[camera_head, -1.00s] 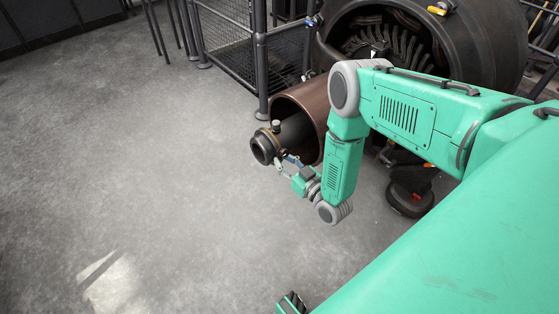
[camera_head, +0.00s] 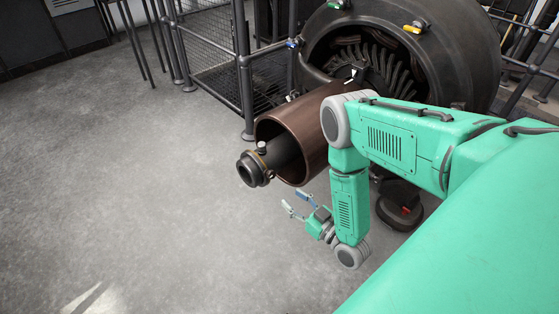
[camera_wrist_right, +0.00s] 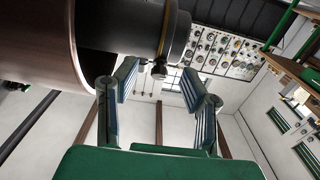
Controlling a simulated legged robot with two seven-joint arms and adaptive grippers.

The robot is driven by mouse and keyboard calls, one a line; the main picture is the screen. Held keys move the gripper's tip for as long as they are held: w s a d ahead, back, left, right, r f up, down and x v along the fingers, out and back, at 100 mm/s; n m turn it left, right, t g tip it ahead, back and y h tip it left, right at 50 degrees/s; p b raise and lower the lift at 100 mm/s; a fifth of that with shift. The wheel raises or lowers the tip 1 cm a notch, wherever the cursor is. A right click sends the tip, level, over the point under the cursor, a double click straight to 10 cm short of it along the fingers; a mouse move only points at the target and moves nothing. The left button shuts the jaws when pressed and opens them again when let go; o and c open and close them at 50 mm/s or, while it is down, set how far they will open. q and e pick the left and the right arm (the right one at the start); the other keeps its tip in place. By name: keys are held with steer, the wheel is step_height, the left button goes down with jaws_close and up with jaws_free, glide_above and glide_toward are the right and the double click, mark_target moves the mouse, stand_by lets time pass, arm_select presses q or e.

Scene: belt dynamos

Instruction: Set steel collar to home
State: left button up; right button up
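The steel collar (camera_head: 258,158) appears to be the thin band with an upright knob near the free end of the dark shaft (camera_head: 283,152). The shaft sticks out of a wide brown tube (camera_head: 305,135). In the right wrist view the band (camera_wrist_right: 166,28) and its knob (camera_wrist_right: 159,70) show at the top, just beyond the fingertips. My right gripper (camera_head: 293,203) is open and empty, below and to the right of the shaft end and apart from it. Its two spread fingers also show in the right wrist view (camera_wrist_right: 160,85). My left gripper is out of view.
A big dark dynamo housing (camera_head: 440,60) stands behind the tube, with yellow, green and blue fittings on its rim. A mesh railing (camera_head: 213,70) stands left of it. The grey floor (camera_head: 120,190) to the left is clear.

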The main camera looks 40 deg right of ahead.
steer(key=s, duration=0.3)
steer(key=shift+s+d, duration=0.1)
steer(key=shift+d, duration=0.1)
steer(key=shift+d+f, duration=0.1)
stand_by(0.3)
steer(key=s+a+r+g+y+p, duration=0.25)
steer(key=a+g+p, duration=0.45)
steer(key=a, duration=0.4)
steer(key=s+d+r+g+h+p, duration=0.1)
steer(key=s+r+g+h, duration=0.1)
steer(key=s+r+g, duration=0.2)
steer(key=s+d+r+g+h+p, duration=0.1)
steer(key=s+r+g, duration=0.4)
steer(key=s, duration=0.6)
steer(key=shift+d+r+g+h+p, duration=0.15)
steer(key=shift+d+g+h+p, duration=0.2)
steer(key=shift+d+g, duration=0.3)
